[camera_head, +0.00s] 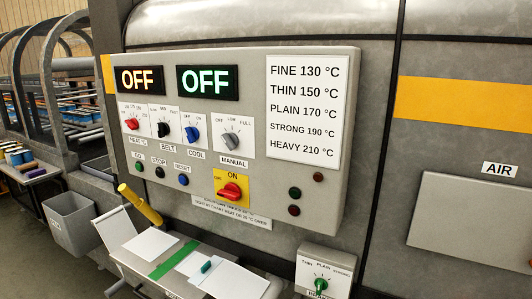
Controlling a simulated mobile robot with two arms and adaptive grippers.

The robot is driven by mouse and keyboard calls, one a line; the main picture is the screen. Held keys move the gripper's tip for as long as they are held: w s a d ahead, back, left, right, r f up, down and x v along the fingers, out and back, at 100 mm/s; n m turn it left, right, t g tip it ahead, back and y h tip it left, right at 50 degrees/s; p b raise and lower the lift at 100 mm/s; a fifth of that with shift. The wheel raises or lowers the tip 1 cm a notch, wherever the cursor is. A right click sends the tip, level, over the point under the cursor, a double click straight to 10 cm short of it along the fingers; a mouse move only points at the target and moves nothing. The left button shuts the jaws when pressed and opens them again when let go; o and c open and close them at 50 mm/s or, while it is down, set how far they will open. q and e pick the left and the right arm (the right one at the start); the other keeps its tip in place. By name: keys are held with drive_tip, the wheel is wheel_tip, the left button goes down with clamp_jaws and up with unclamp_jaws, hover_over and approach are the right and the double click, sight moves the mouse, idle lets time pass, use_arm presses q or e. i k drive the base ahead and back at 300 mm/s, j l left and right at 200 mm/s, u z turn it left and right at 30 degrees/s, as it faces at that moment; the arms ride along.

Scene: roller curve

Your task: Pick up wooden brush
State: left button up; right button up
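I cannot make out a wooden brush for certain in the head view. A small brown item (27,166) lies on a small side table (36,182) at the far left, but it is too small to tell what it is. A purple item (35,173) lies beside it. Neither of my grippers shows in this view, so I cannot see whether they are open or shut.
A grey control panel (250,120) with two OFF displays fills the middle. Below it is a feed tray (190,262) with white sheets and a green strip. A slanted yellow bar (140,205) and grey bin (72,222) stand left. A dial box (323,270) is at bottom right.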

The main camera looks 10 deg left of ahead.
sight(24, 168)
drive_tip(key=u, duration=1.75)
